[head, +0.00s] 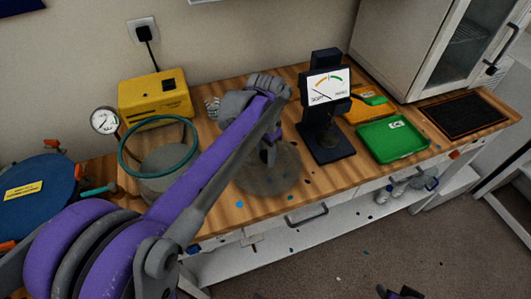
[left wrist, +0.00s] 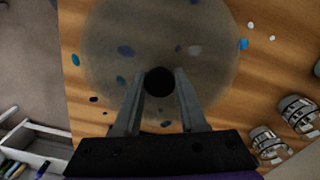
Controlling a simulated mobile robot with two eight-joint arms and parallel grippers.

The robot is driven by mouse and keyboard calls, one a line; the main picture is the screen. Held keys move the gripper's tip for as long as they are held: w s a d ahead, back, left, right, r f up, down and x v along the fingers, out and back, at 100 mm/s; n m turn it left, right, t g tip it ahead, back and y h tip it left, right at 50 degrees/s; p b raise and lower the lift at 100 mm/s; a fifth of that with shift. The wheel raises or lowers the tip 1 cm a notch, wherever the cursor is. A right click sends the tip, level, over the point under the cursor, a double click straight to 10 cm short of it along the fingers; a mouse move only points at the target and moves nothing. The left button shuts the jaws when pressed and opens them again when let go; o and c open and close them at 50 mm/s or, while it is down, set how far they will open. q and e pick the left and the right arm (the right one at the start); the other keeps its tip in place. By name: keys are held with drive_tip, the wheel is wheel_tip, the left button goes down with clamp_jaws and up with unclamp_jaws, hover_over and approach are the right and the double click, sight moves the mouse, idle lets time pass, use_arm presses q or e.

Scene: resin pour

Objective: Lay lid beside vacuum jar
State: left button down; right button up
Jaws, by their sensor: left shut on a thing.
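The vacuum jar (head: 160,184) stands on the wooden bench at the left, with a green ring (head: 122,163) around its open top and a round gauge (head: 104,121) at its side. The lid (head: 290,181) is a clear, smoky disc to the right of the jar, at or just above the bench top. My left gripper (head: 268,160) is shut on the lid's dark knob; the left wrist view shows the knob (left wrist: 160,81) between both fingers, with the lid (left wrist: 205,45) beyond. Whether the lid touches the bench is unclear. My right gripper (head: 400,293) is barely visible at the bottom edge.
A yellow pump box (head: 155,97) stands behind the jar and a blue drum (head: 40,180) at its left. A black dial gauge stand (head: 327,145) is close right of the lid. A green tray (head: 394,140) and a black mat (head: 464,115) lie farther right.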

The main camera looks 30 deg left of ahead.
sight(265, 154)
use_arm(q)
drive_tip(key=shift+f, duration=0.3)
drive_tip(key=shift+c, duration=1.9)
unclamp_jaws()
drive_tip(key=shift+r, duration=0.1)
wheel_tip(265, 154, up, 8)
drive_tip(key=p, duration=0.5)
drive_tip(key=s+d+f+t, duration=0.1)
drive_tip(key=s, duration=0.1)
drive_tip(key=s+d+n, duration=0.1)
drive_tip(key=s, duration=0.2)
drive_tip(key=s+d+f+t, duration=0.1)
drive_tip(key=s+d, duration=0.1)
drive_tip(key=s, duration=0.1)
drive_tip(key=shift+f+n+t, duration=0.3)
drive_tip(key=s+d+f+t, duration=0.1)
drive_tip(key=s, duration=0.1)
drive_tip(key=s+d+f+n+t, duration=0.1)
drive_tip(key=s+f, duration=0.1)
drive_tip(key=s, duration=0.1)
drive_tip(key=s+f+n, duration=0.1)
drive_tip(key=s+f, duration=0.1)
drive_tip(key=shift+s+d+f+t, duration=0.25)
drive_tip(key=shift+d+t, duration=0.15)
